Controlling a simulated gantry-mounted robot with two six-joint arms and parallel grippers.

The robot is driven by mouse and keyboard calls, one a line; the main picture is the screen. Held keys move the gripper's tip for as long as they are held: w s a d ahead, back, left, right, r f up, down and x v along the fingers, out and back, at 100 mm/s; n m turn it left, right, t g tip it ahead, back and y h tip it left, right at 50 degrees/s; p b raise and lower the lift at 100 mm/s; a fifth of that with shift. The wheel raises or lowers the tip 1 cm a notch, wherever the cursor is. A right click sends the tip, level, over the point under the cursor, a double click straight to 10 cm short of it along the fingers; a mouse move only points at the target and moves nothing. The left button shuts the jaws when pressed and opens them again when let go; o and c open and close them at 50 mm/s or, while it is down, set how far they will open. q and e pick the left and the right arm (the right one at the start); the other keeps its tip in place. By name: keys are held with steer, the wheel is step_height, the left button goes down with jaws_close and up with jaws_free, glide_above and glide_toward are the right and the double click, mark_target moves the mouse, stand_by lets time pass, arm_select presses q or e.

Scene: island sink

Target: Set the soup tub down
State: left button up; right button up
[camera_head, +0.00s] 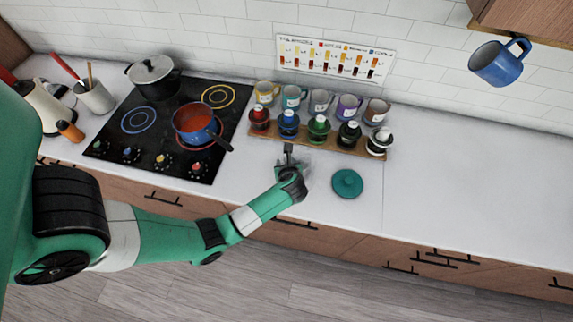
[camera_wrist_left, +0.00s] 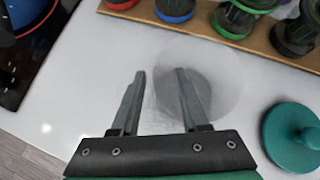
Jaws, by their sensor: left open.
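The soup tub (camera_wrist_left: 215,75) looks like a clear, faint round container on the white counter in the left wrist view. In the head view it is only a pale, see-through shape (camera_head: 312,172) beside my gripper. My left gripper (camera_wrist_left: 158,75) is open, with its fingers pointing toward the spice rack. Its right finger overlaps the tub in the wrist view, and its left finger is clear of it to the left. I cannot tell whether the right finger is inside the tub or in front of it. My left gripper (camera_head: 289,152) also shows in the head view. My right gripper is not in view.
A round teal lid with a knob (camera_head: 347,183) lies right of the tub. A wooden rack (camera_head: 335,146) of jars stands just behind, with mugs behind it. A blue pan of red soup (camera_head: 193,122) is on the stove to the left. The counter farther right is clear.

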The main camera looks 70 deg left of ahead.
arm_select(q)
steer(key=p+v, duration=0.2)
steer(key=v, duration=0.9)
steer(key=shift+d+r, duration=0.15)
